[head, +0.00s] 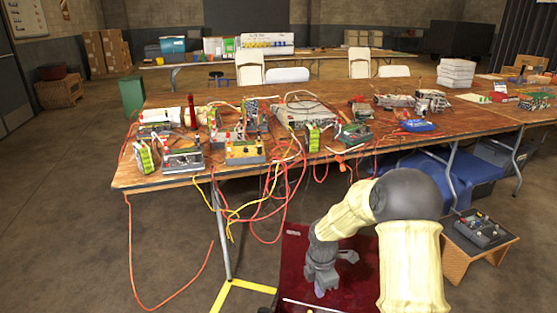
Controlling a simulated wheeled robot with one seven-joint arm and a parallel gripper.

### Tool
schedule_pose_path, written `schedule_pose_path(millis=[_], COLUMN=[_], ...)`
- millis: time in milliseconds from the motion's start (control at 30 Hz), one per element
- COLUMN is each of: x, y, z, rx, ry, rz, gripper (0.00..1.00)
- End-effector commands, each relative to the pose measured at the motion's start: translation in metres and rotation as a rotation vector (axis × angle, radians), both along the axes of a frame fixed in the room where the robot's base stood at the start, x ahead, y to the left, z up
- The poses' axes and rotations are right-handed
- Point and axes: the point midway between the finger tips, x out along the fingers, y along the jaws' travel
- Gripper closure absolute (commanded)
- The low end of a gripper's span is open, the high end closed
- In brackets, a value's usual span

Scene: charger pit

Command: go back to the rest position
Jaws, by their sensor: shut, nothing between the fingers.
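My gripper (322,292) hangs low in the head view, in front of the table's near edge. It points down over a dark red surface. Its fingers are small and partly hidden in this view; they are shut with nothing between them. My arm is bent, with the elbow to the right and above the gripper. The gripper is apart from the table and from everything on it.
A long wooden table (365,160) holds chargers, boxes and cables. Red and yellow cables (265,215) hang over its near edge, left of my arm. A low wooden stand (470,262) with a grey device (483,232) is at right. Floor at left is mostly clear.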

Motion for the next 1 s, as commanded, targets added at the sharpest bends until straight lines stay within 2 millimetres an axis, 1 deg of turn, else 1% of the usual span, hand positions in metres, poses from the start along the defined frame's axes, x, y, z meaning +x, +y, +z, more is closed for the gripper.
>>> schedule_pose_path(millis=[33,167,300,500,600,933,1000], x=[-0.011,-0.039,-0.071,-0.119,-0.138,-0.189,-0.186], y=[-0.002,-0.009,-0.016,-0.026,-0.029,-0.036,-0.035], z=[0.014,0.043,0.069,0.099,0.108,0.125,0.142], rx=[-0.007,-0.007,0.011,0.072,0.108,0.228,0.223], ry=[-0.017,-0.059,-0.104,-0.16,-0.177,-0.19,-0.189], rz=[-0.106,-0.41,-0.747,-1.225,-1.418,-1.901,-1.894], gripper=[1.0,1.0,1.0,1.0,1.0,1.0,1.0])
